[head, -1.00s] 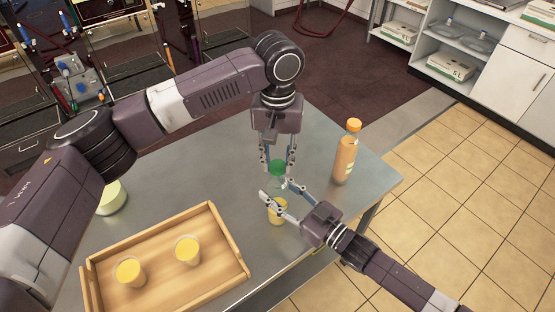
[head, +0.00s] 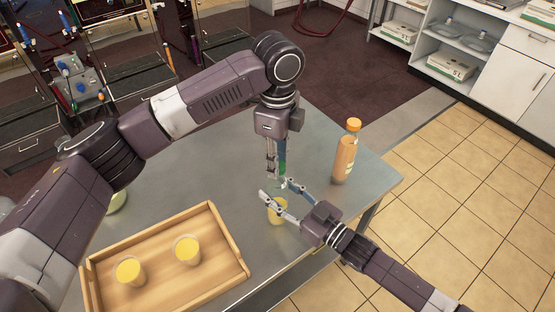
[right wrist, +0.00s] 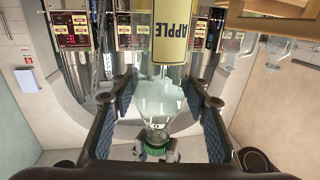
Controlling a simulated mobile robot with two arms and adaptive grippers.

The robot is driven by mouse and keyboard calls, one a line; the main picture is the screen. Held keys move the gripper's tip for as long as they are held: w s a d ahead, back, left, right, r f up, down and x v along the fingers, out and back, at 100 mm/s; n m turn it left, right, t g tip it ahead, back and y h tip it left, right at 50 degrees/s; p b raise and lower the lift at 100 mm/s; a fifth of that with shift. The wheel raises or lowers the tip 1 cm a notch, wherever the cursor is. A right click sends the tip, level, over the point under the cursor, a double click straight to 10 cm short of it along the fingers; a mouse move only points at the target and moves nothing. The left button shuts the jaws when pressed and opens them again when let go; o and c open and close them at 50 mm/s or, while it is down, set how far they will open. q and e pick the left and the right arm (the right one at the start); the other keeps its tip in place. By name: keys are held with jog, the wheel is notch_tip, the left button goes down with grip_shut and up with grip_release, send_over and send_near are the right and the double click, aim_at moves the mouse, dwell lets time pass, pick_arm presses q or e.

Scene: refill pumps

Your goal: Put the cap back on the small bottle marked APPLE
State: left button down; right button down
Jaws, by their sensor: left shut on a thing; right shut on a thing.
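The small bottle (head: 277,213) has clear glass and a yellow label and stands upright near the table's front edge. In the right wrist view its label (right wrist: 171,38) reads APPLE, upside down. My right gripper (head: 277,191) is shut around its upper part, with a finger on each side. My left gripper (head: 277,178) points straight down above the bottle and is shut on the green cap (head: 282,166). In the right wrist view the green cap (right wrist: 155,148) is at the bottle's mouth, in line with the neck. I cannot tell whether it is seated.
A tall orange bottle (head: 346,155) with an orange cap stands to the right on the steel table (head: 215,185). A wooden tray (head: 225,218) with two yellow cups (head: 187,250) is at the front left. A pale green container (head: 117,202) is partly hidden by my left arm.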

pick_arm(q)
jog(key=m, duration=0.2)
jog(key=shift+m, duration=0.3)
jog(key=c, duration=1.5)
grip_release()
jog(key=shift+o, duration=0.2)
notch_tip(320, 180, up, 12)
pick_arm(e)
jog(key=c, duration=1)
grip_release()
